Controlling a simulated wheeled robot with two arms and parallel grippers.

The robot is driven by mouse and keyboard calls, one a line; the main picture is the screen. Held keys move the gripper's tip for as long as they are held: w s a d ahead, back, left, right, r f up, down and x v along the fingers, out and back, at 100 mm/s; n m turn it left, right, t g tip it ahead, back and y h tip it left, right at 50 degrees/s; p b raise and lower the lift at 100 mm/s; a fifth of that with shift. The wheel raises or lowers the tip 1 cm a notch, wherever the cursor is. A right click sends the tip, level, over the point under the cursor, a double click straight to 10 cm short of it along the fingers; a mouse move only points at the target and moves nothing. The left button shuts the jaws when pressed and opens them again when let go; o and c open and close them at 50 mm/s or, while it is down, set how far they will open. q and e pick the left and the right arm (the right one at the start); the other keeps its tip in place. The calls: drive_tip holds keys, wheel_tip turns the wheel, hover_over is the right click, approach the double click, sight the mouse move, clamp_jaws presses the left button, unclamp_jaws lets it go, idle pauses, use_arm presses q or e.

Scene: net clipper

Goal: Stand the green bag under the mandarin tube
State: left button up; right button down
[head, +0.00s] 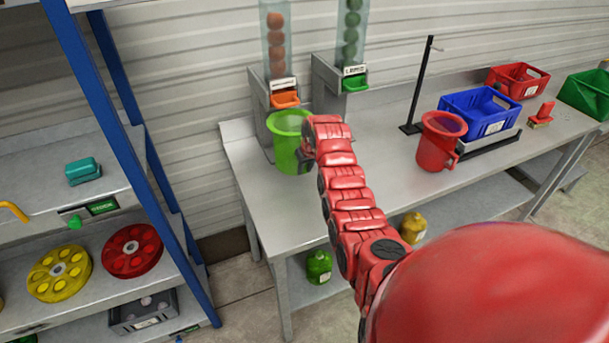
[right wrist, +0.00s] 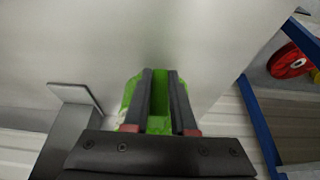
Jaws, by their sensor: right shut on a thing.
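The green bag (head: 287,150) stands upright on the left end of the steel table, open end up, in front of the mandarin dispenser. The mandarin tube (head: 276,40) is clear, holds orange fruit and has an orange spout (head: 286,99) above and just behind the bag. My right gripper (head: 308,150) is shut on the bag's right side; the fingers hide part of it. In the right wrist view the fingers (right wrist: 160,100) close on the green bag (right wrist: 158,124). I cannot tell whether the bag's base touches the table. My left gripper is not in view.
The lime tube (head: 351,35) with a green spout (head: 355,83) stands to the right. A red bag (head: 440,140), a blue crate (head: 482,112) and a black stand (head: 421,85) are farther right. A blue-framed shelf (head: 110,120) stands left. The table's middle is clear.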

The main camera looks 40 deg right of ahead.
drive_tip(key=shift+w+r, duration=0.1)
wheel_tip(320, 180, down, 3)
drive_tip(key=shift+r+p, duration=0.15)
drive_tip(key=shift+p, duration=0.95)
drive_tip(key=shift+f, duration=0.5)
drive_tip(key=shift+f, duration=0.1)
drive_tip(key=shift+f, duration=0.2)
drive_tip(key=c, duration=0.7)
unclamp_jaws()
drive_tip(key=shift+r, duration=0.15)
drive_tip(key=shift+c, duration=0.2)
